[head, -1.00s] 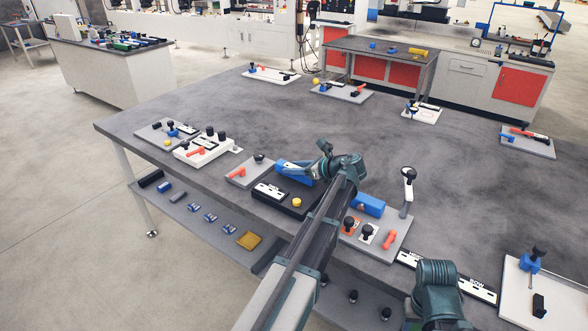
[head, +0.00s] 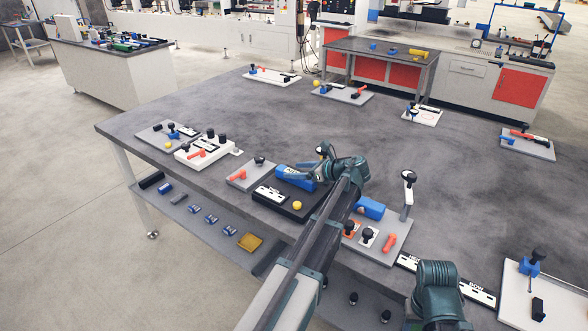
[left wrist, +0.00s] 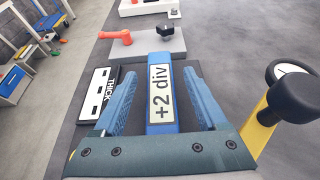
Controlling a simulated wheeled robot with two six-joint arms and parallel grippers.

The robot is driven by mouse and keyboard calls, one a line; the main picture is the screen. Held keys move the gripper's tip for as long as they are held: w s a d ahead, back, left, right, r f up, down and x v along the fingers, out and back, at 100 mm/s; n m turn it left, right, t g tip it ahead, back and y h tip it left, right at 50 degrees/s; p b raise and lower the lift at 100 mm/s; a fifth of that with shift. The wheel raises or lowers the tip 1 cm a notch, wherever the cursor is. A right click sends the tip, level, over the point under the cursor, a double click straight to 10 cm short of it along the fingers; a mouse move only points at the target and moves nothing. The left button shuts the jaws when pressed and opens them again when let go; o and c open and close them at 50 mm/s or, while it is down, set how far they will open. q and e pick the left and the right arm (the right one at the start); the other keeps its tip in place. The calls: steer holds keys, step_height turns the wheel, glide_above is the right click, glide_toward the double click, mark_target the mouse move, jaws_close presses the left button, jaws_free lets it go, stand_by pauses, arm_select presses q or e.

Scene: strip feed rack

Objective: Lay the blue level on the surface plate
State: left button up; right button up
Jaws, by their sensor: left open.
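The level's near end is partly hidden by the gripper. Part of my right arm shows at the lower right in the head view, but its gripper does not.
A white "THICK" label (left wrist: 95,93) and a yellow ball (head: 297,205) are on the dark plate. A black-knobbed, yellow-stemmed piece (left wrist: 290,95) stands close right of my gripper. Another blue block (head: 370,207) lies on a grey board to the right. The table's middle is clear.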

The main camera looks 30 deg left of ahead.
arm_select(q)
steer(key=p+v, duration=0.3)
steer(key=v, duration=0.8)
steer(key=shift+r+p, duration=0.1)
steer(key=shift+p, duration=0.25)
arm_select(e)
step_height(320, 180, up, 4)
steer(key=shift+r, duration=0.15)
